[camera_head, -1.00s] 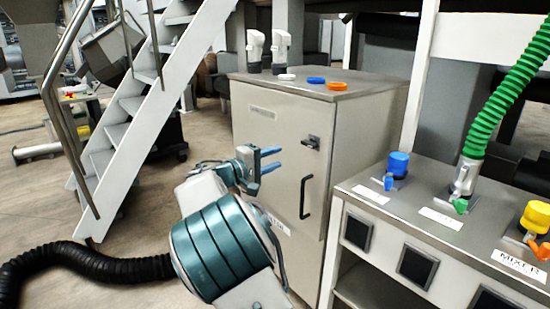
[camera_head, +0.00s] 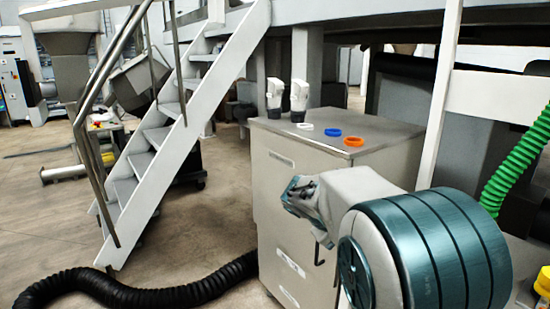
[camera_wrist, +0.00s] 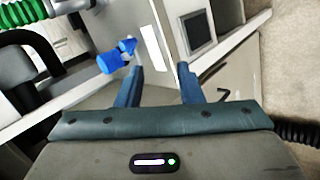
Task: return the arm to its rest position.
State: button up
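My gripper (camera_wrist: 160,82) shows in the wrist view with its two blue fingers apart and nothing between them. In the head view my arm is folded up large at the lower right, in front of the grey cabinet (camera_head: 272,205). In the wrist view a blue coupling (camera_wrist: 112,62) on the counter lies beyond the left finger; I see no contact.
Two white-and-black bottles and white, blue (camera_head: 332,132) and orange (camera_head: 354,141) rings stand on the cabinet top. A green hose (camera_head: 520,165) hangs at the right. Metal stairs (camera_head: 160,140) rise at the left. A black hose (camera_head: 140,297) lies on the floor.

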jog(key=s+a+r+m+y+p, duration=0.1)
jog(key=s+r+y+p, duration=0.2)
jog(key=s, duration=0.5)
jog(key=s+a+r+m+y+p, duration=0.1)
jog(key=s+a+r+y+p, duration=0.1)
jog(key=s+p, duration=0.4)
jog(key=s+a+r+m+y+p, duration=0.1)
jog(key=s+r+y+p, duration=0.2)
jog(key=s, duration=0.8)
jog(key=shift+s+a+r+m+g+y+p, duration=0.15)
jog(key=shift+r+m+g+y+p, duration=0.15)
jog(key=shift+r+p, duration=0.6)
jog(key=shift+c, duration=0.5)
jog(key=shift+a, duration=0.15)
